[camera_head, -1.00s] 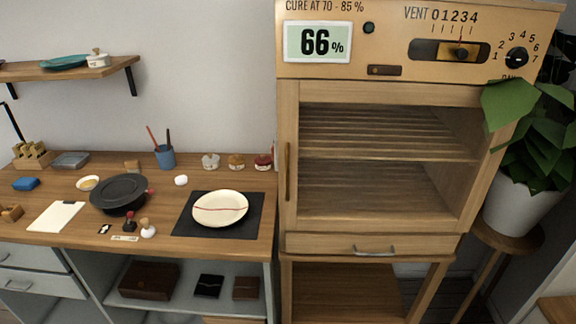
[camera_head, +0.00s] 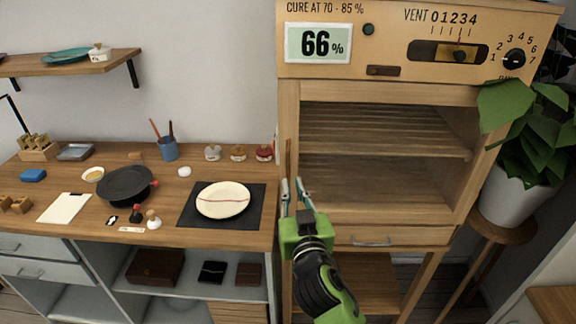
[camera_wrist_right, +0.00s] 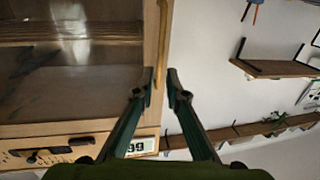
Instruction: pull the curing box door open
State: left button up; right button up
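The curing box (camera_head: 345,240) stands right of the workbench. Its wood-framed glass door (camera_head: 380,150) appears shut, with slatted shelves behind the pane. The slim vertical door handle (camera_head: 288,158) is on the door's left side; its lower part is close behind my right fingertips. My right gripper (camera_head: 292,184) is open, fingers pointing up at the lower handle. In the right wrist view, which looks upside down, the fingertips (camera_wrist_right: 162,80) stand a little apart by the golden handle bar (camera_wrist_right: 162,35). I cannot tell whether they touch it. My left gripper is out of view.
The workbench (camera_head: 60,180) to the left holds a plate (camera_head: 223,201) on a dark mat and a black bowl (camera_head: 127,184). A potted plant (camera_head: 515,155) on a stool stands close at the box's right side. A drawer (camera_head: 400,238) lies below the door.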

aim_at(288, 170)
jog(key=w, duration=0.2)
jog(key=w+a+p, duration=0.1)
jog(key=w, duration=0.5)
jog(key=shift+a, duration=0.3)
grip_shut()
jog(key=shift+s, duration=0.1)
